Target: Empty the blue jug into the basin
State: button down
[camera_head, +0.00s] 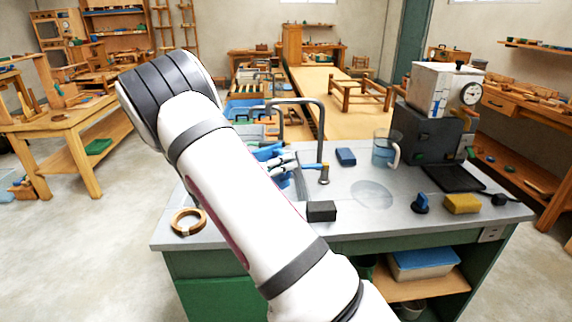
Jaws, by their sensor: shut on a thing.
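My arm crosses the middle of the picture and hides much of the counter's left part. My gripper (289,164) shows only in part beyond the arm, near the tap. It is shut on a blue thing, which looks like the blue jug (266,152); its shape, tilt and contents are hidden. The tall grey tap (322,128) arches over this spot. The basin is not clearly visible behind my arm. A see-through, pale blue jug with a white handle (384,150) stands apart on the counter, to the right.
The grey counter (350,215) holds a wooden ring (187,221), dark block (321,211), blue block (346,157), yellow sponge (462,204) and blue knobbed thing (421,204). A dark machine (427,135) stands at the back right. The counter's front middle is mostly clear.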

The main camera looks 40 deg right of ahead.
jog(key=shift+w+d+r+n+p, duration=0.1)
jog(key=shift+w+r+n+p, duration=0.2)
jog(key=shift+w+r+n, duration=0.8)
jog(key=shift+w+a+r+n+p, duration=0.1)
jog(key=shift+w+r+n+p, duration=0.3)
jog(key=shift+r+n, duration=1.15)
jog(key=shift+w+d+r+n+p, duration=0.15)
jog(key=shift+w+r+n, duration=0.7)
jog(key=shift+r, duration=1.05)
jog(key=shift+w+r+n+b, duration=0.15)
jog(key=shift+w+n+b, duration=0.1)
jog(key=shift+w, duration=0.15)
jog(key=shift+w+r+n+b, duration=0.15)
jog(key=shift+w+n, duration=0.1)
jog(key=shift+w, duration=0.15)
dwell(0.3)
jog(key=shift+w+r, duration=0.15)
jog(key=shift+w, duration=0.15)
jog(key=shift+w+r+n, duration=0.15)
jog(key=shift+w+n, duration=0.1)
jog(key=shift+n, duration=0.15)
jog(key=shift+w+r+b, duration=0.15)
jog(key=shift+w+b, duration=0.15)
jog(key=shift+w+r+n, duration=0.3)
jog(key=shift+w+n, duration=0.25)
jog(key=shift+n, duration=0.15)
